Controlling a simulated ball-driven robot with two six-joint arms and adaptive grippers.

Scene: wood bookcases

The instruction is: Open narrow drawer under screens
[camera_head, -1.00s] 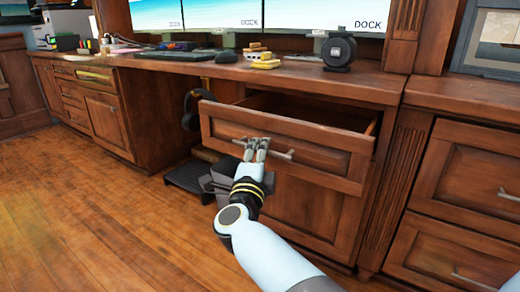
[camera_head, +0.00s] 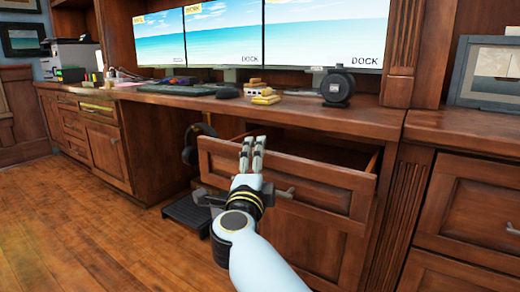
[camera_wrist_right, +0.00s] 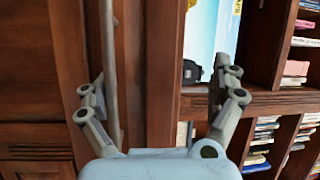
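The narrow wooden drawer (camera_head: 325,190) under the screens (camera_head: 225,38) stands pulled out in the head view, with its dark inside showing behind the front's top edge. Its grey bar handle (camera_head: 287,192) shows at the right end; my wrist hides the rest. My right gripper (camera_head: 252,150) is in front of the drawer, its fingers raised to about the front's top edge. In the right wrist view my right gripper (camera_wrist_right: 160,95) is open, its fingers wide apart. A grey bar (camera_wrist_right: 110,75), seemingly the handle, runs beside the left-hand finger. My left gripper is not in view.
A black tape-like reel (camera_head: 338,86), a mouse (camera_head: 227,93) and a small yellow item (camera_head: 265,99) lie on the desktop above the drawer. Headphones (camera_head: 190,145) hang left of it. The wooden floor (camera_head: 90,230) is clear at left.

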